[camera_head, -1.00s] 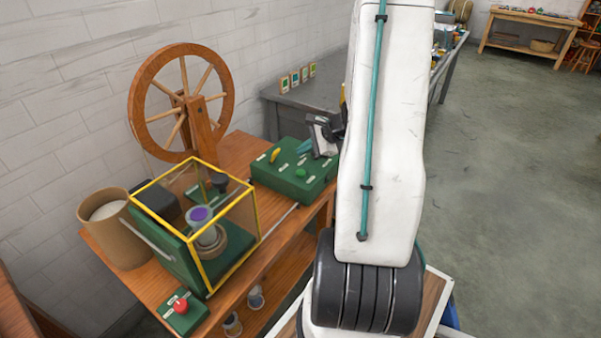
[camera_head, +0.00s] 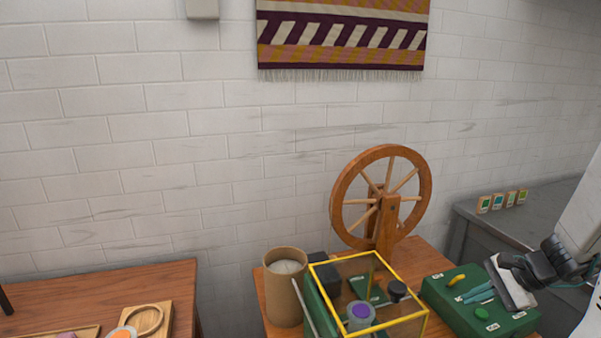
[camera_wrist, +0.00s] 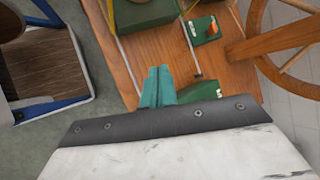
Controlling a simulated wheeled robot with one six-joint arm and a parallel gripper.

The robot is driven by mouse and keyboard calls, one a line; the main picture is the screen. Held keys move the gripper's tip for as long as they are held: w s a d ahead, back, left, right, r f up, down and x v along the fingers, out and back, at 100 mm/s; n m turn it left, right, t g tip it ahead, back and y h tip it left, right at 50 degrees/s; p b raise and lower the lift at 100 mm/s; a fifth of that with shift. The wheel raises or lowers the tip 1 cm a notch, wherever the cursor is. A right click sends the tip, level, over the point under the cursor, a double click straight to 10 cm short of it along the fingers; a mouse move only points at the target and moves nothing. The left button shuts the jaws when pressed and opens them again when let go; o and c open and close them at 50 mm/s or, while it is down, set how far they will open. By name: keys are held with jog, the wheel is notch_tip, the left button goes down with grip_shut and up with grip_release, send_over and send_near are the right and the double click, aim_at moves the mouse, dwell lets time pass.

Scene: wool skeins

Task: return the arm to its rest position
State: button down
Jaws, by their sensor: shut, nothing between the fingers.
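My gripper (camera_head: 478,293) shows at the lower right of the head view, in front of the green control box (camera_head: 458,309). Its teal fingers are together with nothing between them. In the wrist view my gripper (camera_wrist: 158,84) points over the wooden bench (camera_wrist: 150,50), its teal fingers closed side by side. The white arm comes in from the right edge of the head view. Most of the arm is outside the picture.
A yellow-edged clear case (camera_head: 405,327) stands left of the green box, with a brown cylinder (camera_head: 284,293) beside it. A spinning wheel (camera_head: 341,190) stands behind. Another wooden table (camera_head: 90,290) is at the left. A grey bench (camera_head: 490,225) is at the right.

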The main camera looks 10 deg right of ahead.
jog(key=s+a+r+n+g+h, duration=0.1)
jog(key=s+a+r+n+h, duration=0.1)
jog(key=s+a+r+n, duration=0.3)
jog(key=s+a+r+n+g+h, duration=0.1)
jog(key=s+a+r+n, duration=0.3)
jog(key=a, duration=0.6)
jog(key=s+a+r+n+g+h, duration=0.2)
jog(key=s+a+r+n, duration=0.3)
jog(key=a+r+n, duration=0.3)
jog(key=shift+s+a+r+n+h, duration=0.2)
jog(key=shift+s+n+h, duration=0.2)
jog(key=shift+h, duration=0.2)
